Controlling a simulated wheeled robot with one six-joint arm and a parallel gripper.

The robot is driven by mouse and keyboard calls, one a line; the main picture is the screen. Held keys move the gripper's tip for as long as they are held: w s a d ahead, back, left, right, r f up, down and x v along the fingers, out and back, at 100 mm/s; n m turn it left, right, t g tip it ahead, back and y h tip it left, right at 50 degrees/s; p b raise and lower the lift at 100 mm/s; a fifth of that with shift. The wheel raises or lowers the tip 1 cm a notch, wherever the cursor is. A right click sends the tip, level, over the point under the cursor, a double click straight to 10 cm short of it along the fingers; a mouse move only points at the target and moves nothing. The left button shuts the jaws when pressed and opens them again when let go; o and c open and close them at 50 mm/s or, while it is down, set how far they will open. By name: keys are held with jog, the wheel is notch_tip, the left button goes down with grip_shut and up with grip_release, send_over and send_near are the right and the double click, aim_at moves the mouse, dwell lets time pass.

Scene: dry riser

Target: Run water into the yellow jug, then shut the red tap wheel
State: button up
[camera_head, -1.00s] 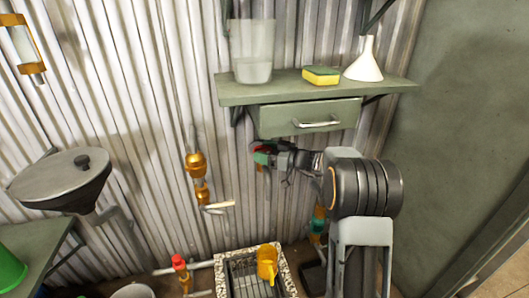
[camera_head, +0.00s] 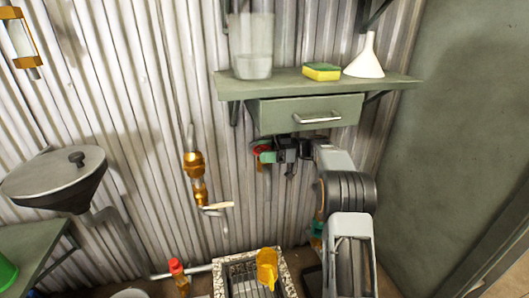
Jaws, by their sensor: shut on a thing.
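The yellow jug (camera_head: 267,266) stands on the grate of a stone-rimmed drain at the bottom centre. The red tap wheel (camera_head: 259,149) is on the wall just below the drawer, partly hidden by my gripper. My gripper (camera_head: 268,154) reaches it from the right and is shut on it, with a green part showing at the contact. A thin spout hangs below the wheel. I cannot make out any water stream, and the inside of the jug is not clear.
A green shelf (camera_head: 228,90) with a drawer (camera_head: 290,112) overhangs my gripper. It carries a clear container (camera_head: 251,45), a sponge (camera_head: 322,71) and a white funnel (camera_head: 367,57). A brass valve (camera_head: 195,172) is left; another red-topped fitting (camera_head: 176,268) is low left.

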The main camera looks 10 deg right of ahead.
jog(key=shift+r+n+g+p, duration=0.15)
jog(key=shift+n+g+p, duration=0.35)
jog(key=shift+g+p, duration=0.5)
jog(key=shift+r+n+g+p, duration=0.15)
jog(key=shift+n+g+p, duration=0.45)
jog(key=shift+p, duration=1.25)
jog(key=shift+f+n+g+p, duration=0.2)
jog(key=shift+n+g+p, duration=0.2)
jog(key=shift+g+p, duration=0.45)
jog(key=shift+f+p, duration=0.15)
jog(key=shift+p, duration=0.25)
jog(key=o, duration=0.9)
jog(key=shift+f+b, duration=0.15)
jog(key=shift+b, duration=0.4)
